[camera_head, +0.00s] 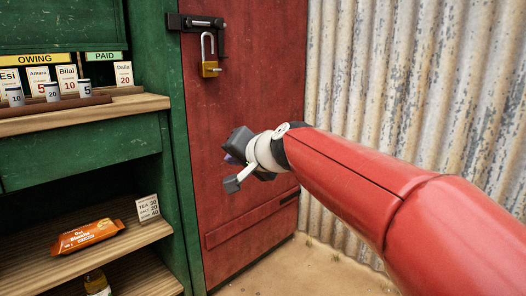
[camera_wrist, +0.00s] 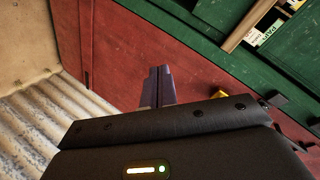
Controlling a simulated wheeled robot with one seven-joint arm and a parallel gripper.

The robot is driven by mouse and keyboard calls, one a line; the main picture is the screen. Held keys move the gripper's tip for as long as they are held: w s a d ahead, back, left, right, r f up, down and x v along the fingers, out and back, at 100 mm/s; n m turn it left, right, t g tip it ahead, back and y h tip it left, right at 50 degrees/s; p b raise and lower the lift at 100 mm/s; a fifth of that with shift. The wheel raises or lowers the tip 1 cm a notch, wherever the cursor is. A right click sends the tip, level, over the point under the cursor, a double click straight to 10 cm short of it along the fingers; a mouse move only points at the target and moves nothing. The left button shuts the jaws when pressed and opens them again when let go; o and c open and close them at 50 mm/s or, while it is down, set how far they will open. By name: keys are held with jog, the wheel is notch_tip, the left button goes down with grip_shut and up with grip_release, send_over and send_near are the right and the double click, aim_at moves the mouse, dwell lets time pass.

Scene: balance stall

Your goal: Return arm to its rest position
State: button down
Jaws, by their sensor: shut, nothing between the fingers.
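My arm reaches in from the right in the head view. My gripper (camera_head: 232,160) hangs in front of the red door (camera_head: 240,110), partly hidden behind my wrist. In the wrist view my gripper (camera_wrist: 158,72) has its fingers together with nothing between them. They point toward the red door (camera_wrist: 110,70). No object is in contact with the fingers as far as I can see.
An open padlock (camera_head: 211,69) hangs on the door's bolt. The green stall (camera_head: 80,158) has shelves at left with cups, cards, an orange packet (camera_head: 86,236) and a price card (camera_head: 148,207). A corrugated wall (camera_head: 420,80) stands at right. Bare ground (camera_head: 300,268) lies below.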

jog(key=s+d+f+n+g+h, duration=0.1)
jog(key=s+d+f+g+h, duration=0.25)
jog(key=s+d+f, duration=0.9)
jog(key=s+d+f+n+g+h, duration=0.2)
jog(key=s+d+f+h, duration=0.2)
jog(key=s+d+f, duration=0.85)
notch_tip(320, 180, up, 17)
jog(key=s+a+p, duration=0.2)
jog(key=p, duration=1.1)
jog(key=shift+s+a, duration=0.3)
jog(key=shift+a, duration=0.05)
jog(key=shift+f+h, duration=0.1)
jog(key=shift+h, duration=0.15)
